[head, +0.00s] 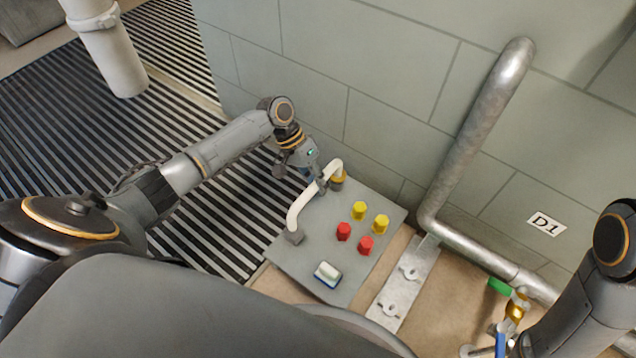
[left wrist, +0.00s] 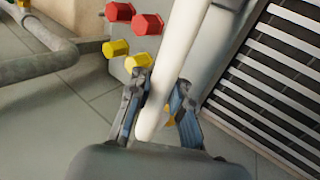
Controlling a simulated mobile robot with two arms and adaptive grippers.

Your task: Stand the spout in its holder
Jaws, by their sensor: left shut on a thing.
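The spout (head: 305,204) is a cream, bent tube above the grey board (head: 315,268). Its near end bends down to a small dark grey block (head: 294,237), which may be its holder; I cannot tell whether it is seated inside. Its far end curves down at a brass-coloured piece (head: 338,180) near the wall. My left gripper (head: 320,183) is shut on the spout near the far end. In the left wrist view, the spout (left wrist: 182,60) runs between the two fingers (left wrist: 160,112).
Red caps (head: 344,231) and yellow caps (head: 359,210) stand on the board, with a white-and-blue block (head: 328,274) nearer. A metal plate (head: 402,284) and a grey pipe (head: 470,130) lie to the right. A green-handled valve (head: 501,287) is further right. Slatted floor (head: 150,115) lies left.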

